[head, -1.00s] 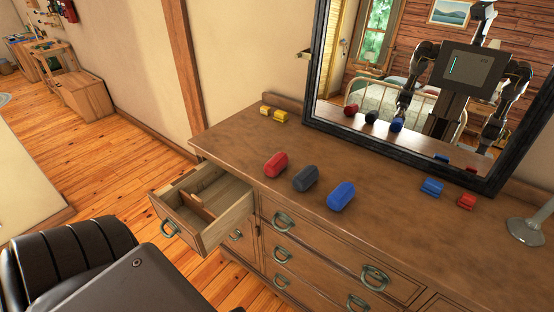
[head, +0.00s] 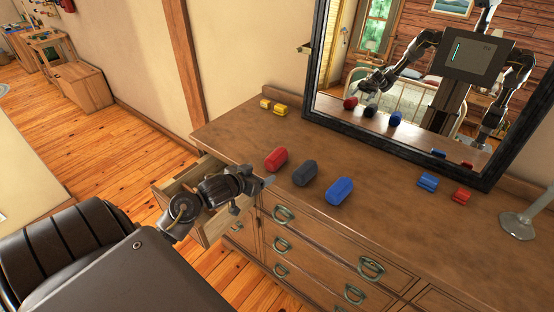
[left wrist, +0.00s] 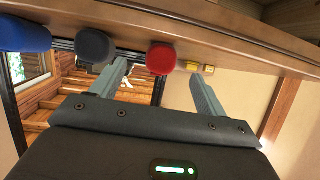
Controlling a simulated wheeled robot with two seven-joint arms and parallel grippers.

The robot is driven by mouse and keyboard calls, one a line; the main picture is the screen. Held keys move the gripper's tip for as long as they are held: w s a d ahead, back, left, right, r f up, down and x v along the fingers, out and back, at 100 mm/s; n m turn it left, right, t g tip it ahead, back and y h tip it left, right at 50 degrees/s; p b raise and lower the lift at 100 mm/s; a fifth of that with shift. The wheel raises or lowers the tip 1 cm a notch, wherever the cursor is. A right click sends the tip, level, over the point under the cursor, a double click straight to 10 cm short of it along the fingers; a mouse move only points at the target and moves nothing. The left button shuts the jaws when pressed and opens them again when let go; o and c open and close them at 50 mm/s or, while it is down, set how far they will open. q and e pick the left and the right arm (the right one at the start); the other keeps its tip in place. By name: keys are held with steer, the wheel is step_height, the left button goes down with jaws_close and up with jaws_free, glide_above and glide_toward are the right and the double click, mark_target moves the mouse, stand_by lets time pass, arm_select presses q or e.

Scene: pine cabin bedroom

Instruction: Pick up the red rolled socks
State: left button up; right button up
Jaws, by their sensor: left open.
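The red rolled socks (head: 276,159) lie on the dresser top near its front edge, left of a dark grey roll (head: 305,172) and a blue roll (head: 339,191). My left gripper (head: 264,184) is open and empty at the dresser's front edge, just in front of the red socks and apart from them. In the left wrist view, which looks tilted over, the red socks (left wrist: 161,59) show beyond and between the two spread fingers (left wrist: 160,82). The grey roll (left wrist: 95,46) is beside the left-hand finger there. My right gripper is not directly in view.
An open top drawer (head: 213,229) juts out under my left arm, partly hidden. A framed mirror (head: 400,145) stands behind. Yellow pieces (head: 280,110), a small blue piece (head: 427,181), a small red piece (head: 462,196) and a glass base (head: 518,225) stand on the dresser top (head: 385,215).

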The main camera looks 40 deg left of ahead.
mark_target(268, 162)
arm_select(q)
steer(key=w, duration=0.2)
steer(key=w+a, duration=0.1)
steer(key=w, duration=0.1)
steer(key=w+f, duration=0.1)
steer(key=w, duration=0.1)
steer(key=shift+w+a, duration=0.15)
steer(key=shift+a, duration=0.1)
steer(key=shift+w+t+p, duration=0.3)
steer(key=shift+p, duration=0.1)
steer(key=x, duration=0.2)
steer(key=p+x, duration=0.1)
steer(key=x, duration=0.1)
steer(key=shift+w+d+f, duration=0.15)
steer(key=shift+w+d, duration=0.05)
steer(key=shift+w, duration=0.05)
steer(key=shift+s, duration=0.1)
steer(key=c, duration=1.1)
steer(key=shift+o, duration=0.2)
